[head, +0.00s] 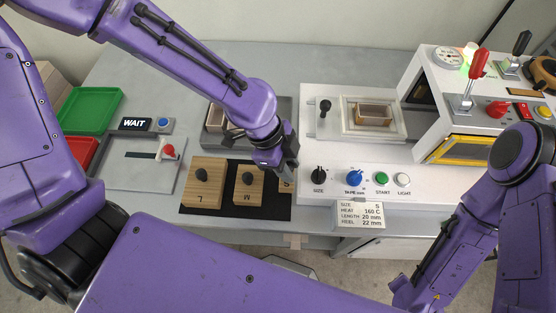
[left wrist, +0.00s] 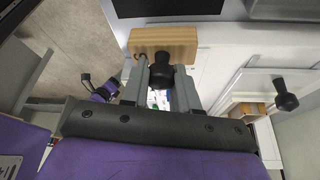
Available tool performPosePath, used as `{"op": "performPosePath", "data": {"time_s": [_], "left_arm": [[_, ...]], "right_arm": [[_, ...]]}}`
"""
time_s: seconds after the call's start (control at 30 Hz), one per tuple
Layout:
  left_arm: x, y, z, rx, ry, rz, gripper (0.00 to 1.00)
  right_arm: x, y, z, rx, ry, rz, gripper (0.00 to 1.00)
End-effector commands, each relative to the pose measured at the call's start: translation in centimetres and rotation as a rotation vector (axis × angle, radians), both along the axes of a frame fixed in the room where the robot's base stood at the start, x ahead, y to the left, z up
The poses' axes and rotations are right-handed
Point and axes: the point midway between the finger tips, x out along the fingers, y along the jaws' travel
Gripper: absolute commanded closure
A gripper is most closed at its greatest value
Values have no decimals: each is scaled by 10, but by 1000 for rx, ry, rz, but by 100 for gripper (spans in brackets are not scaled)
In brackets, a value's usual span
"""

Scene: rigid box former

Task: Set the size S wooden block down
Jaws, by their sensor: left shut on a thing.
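The size S wooden block (head: 286,187) shows in the head view only as a small piece with its letter, below my left gripper (head: 284,168) and at the right end of the black mat (head: 235,212). The gripper hides most of it. In the left wrist view the block (left wrist: 165,40) is a light wooden piece with a black knob (left wrist: 161,72). My left gripper (left wrist: 161,82) is shut on that knob. I cannot tell whether the block touches the mat. The L block (head: 201,190) and the M block (head: 248,190) stand left of it. My right gripper is not seen.
The white machine (head: 330,150) with its knobs is just right of the mat, with a size card (head: 359,214) at its front. A grey tray (head: 284,110) lies behind the blocks. A WAIT panel (head: 134,124), green bin (head: 90,108) and red bin (head: 82,152) are at the left.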

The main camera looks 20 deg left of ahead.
Motion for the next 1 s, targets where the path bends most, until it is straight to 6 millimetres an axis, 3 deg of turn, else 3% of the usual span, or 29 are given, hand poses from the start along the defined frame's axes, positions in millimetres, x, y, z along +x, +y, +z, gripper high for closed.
{"op": "performPosePath", "data": {"time_s": [0.1, 0.3, 0.47, 0.83, 0.87, 0.9, 1.0], "left_arm": [[12, 12, -22, 0, 2, 2, 100], [24, 24, -43, 0, 2, 3, 100], [23, 23, -67, 0, 2, 1, 100], [23, 22, -74, 0, -1, -1, 100], [23, 22, -73, 0, -1, -1, 61], [24, 22, -73, 0, -2, 0, 48], [24, 22, -72, 0, -2, 1, 45]], "right_arm": [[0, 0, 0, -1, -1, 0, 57], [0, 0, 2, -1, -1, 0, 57], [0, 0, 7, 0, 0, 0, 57], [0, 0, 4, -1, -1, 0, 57], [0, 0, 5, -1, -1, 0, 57], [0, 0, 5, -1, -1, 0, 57], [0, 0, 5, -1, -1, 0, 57]]}}
